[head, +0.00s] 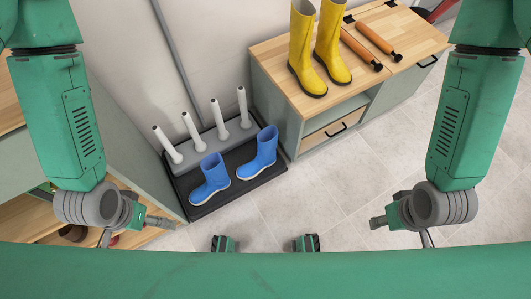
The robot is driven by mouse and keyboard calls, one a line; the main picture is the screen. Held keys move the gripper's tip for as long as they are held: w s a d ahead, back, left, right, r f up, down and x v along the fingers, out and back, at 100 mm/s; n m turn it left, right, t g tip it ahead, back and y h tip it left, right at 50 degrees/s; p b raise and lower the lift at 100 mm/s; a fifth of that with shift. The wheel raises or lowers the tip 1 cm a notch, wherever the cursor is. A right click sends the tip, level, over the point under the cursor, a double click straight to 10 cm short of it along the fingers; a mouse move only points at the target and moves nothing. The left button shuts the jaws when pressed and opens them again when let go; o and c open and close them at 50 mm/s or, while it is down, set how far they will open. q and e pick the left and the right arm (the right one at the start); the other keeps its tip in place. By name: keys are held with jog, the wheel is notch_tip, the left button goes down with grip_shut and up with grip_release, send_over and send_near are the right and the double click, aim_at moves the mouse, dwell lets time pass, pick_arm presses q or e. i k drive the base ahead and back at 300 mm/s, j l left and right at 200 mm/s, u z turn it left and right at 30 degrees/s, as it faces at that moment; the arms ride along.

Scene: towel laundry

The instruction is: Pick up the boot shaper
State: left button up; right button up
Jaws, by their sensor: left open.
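Two boot shapers lie side by side on the wooden top of the low cabinet at the upper right. They are orange-brown wooden rods with dark ends; one boot shaper (376,36) is further right and the other boot shaper (358,47) is beside the yellow boots. My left gripper (158,222) is at the lower left, open, far from the shapers. My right gripper (380,221) is at the lower right, below and apart from the cabinet; its fingers are too small to read. Neither gripper touches a shaper.
A pair of yellow boots (331,48) stands on the cabinet (285,60), left of the shapers. Blue boots (211,180) stand on a black tray (232,192) before a rack with several white pegs (217,118). Shelving is at left. The tiled floor (330,190) is clear.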

aim_at(355, 45)
jog(key=i+l+u, duration=0.3)
jog(key=l, duration=0.35)
jog(key=l+u, duration=0.25)
jog(key=l, duration=0.4)
jog(key=i+l+u, duration=0.1)
jog(key=l+u, duration=0.2)
jog(key=l, duration=0.45)
